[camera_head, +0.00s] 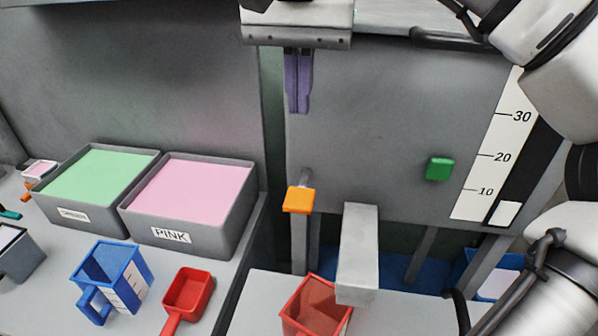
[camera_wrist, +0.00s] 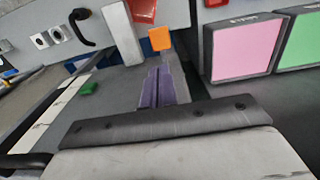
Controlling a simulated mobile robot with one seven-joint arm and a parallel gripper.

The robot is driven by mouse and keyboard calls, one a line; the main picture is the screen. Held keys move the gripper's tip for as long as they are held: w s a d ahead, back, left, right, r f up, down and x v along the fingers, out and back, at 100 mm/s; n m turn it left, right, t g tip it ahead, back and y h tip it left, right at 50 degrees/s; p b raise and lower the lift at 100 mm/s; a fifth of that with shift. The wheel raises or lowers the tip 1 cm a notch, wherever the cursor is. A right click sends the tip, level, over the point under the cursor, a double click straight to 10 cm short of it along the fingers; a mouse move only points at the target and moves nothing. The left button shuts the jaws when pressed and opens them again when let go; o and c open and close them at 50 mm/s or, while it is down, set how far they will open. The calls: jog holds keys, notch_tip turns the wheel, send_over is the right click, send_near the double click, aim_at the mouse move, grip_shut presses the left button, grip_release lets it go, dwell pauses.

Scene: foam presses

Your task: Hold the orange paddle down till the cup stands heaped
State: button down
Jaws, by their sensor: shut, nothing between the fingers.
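The orange paddle (camera_head: 299,200) sticks out from the grey press front, left of a grey block-like spout (camera_head: 358,250). In the wrist view the paddle (camera_wrist: 160,39) lies beyond my fingertips. My gripper (camera_head: 298,108) has purple fingers, shut together and empty, pointing down above the paddle with a clear gap. They also show in the wrist view (camera_wrist: 163,72). A red cup (camera_head: 316,306) stands on the light ledge below, by the spout's lower left. Its inside looks red with no heap visible; the picture cuts its lower part. The wrist view shows part of the cup (camera_wrist: 143,11).
A green button (camera_head: 439,168) and a gauge marked 10, 20, 30 (camera_head: 483,160) are to the right on the press. Pink (camera_head: 195,190) and green (camera_head: 100,178) bins, a blue jug (camera_head: 112,280) and a red scoop (camera_head: 187,295) stand at left.

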jog(key=f+b, duration=0.1)
jog(key=b, duration=0.4)
send_near(299, 197)
notch_tip(299, 197, down, 7)
jog(key=shift+r+p, duration=0.1)
jog(key=shift+p, duration=0.7)
